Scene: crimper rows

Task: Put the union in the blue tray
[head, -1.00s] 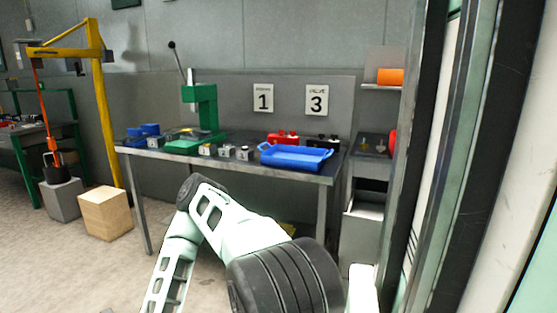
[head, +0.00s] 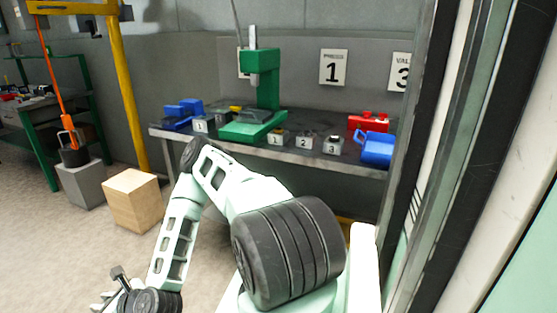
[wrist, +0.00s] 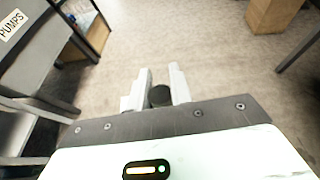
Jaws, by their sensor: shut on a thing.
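My gripper (wrist: 161,86) is shut on a dark, round-ended thing (wrist: 160,96), which I take to be the union. In the head view my gripper (head: 108,294) is low at the left edge, over open floor and well apart from the bench and tray. A dark piece with a crosswise head (head: 120,275) sticks up there. The tray is not in the wrist view.
The workbench (head: 350,166) carries a green press (head: 262,95), numbered blocks (head: 304,142), a red thing (head: 367,122) and blue bins (head: 183,112). A wooden box (head: 131,200) and yellow crane post (head: 124,100) stand left. The dark upright frame (head: 425,130) is close on the right.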

